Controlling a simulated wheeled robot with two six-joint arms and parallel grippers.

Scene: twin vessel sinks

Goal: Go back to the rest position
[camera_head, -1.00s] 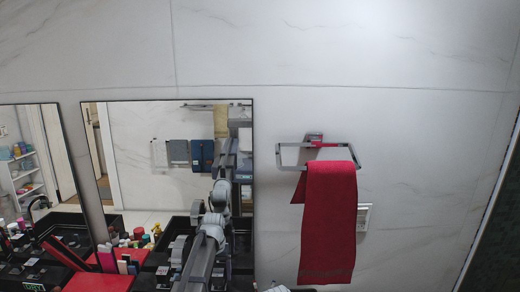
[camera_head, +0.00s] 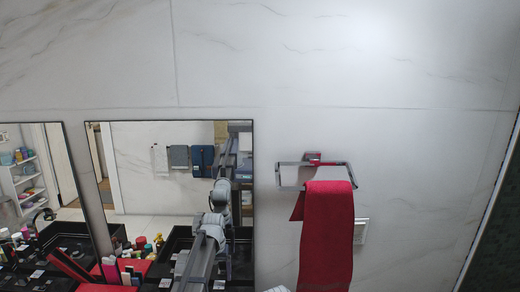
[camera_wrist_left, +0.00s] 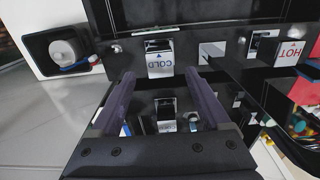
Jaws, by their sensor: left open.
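My left gripper (camera_wrist_left: 160,77) shows in the left wrist view, its two dark fingers apart with nothing held between them. Beyond the fingertips is a silver block marked COLD (camera_wrist_left: 160,58) on a black surface; I cannot tell the exact gap. A grey robot arm (camera_head: 205,255) shows within the mirror area of the head view, and its gripper is not clear there. My right gripper is not in view.
A red towel (camera_head: 327,235) hangs from a metal wall ring (camera_head: 290,176), right of the framed mirror (camera_head: 150,195). A HOT block (camera_wrist_left: 289,53) is at the wrist view's right.

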